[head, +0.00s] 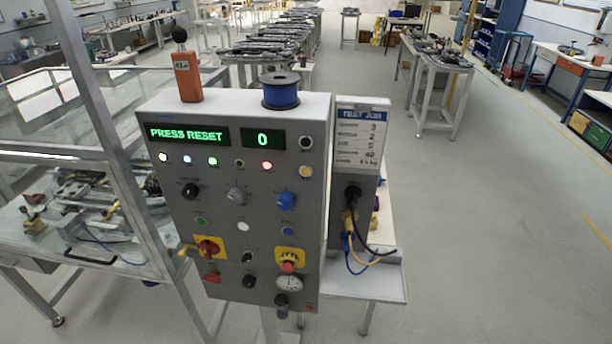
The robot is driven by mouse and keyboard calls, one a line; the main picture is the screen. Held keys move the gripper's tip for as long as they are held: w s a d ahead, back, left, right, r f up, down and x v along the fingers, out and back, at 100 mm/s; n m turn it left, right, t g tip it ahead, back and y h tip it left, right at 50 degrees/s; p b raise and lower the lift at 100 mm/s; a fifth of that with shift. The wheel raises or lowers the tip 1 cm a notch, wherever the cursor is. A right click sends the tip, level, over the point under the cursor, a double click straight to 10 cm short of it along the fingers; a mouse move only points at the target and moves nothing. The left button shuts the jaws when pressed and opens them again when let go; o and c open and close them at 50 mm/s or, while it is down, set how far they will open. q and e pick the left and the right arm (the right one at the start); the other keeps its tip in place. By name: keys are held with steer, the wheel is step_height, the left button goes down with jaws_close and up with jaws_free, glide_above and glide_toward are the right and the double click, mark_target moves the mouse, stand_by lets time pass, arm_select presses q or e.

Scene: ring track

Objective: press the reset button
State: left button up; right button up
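A grey control box (235,170) stands upright in the middle of the head view. Its green display (186,134) reads PRESS RESET, and a second display (262,140) reads 0. Below is a row of small lamps, some lit. Lower are a black knob (190,191), a grey knob (236,195), a blue knob (286,200), a green button (201,221) and a white button (243,227). A red mushroom button (288,266) sits on a yellow plate. The labels are too small to read, so I cannot tell which is the reset button. Neither gripper shows.
A red rotary switch (209,247) on yellow and a gauge (289,283) are low on the panel. An orange handset (187,76) and a blue spool (280,92) stand on top. A metal frame (110,150) is close at left. Open floor (490,240) lies right.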

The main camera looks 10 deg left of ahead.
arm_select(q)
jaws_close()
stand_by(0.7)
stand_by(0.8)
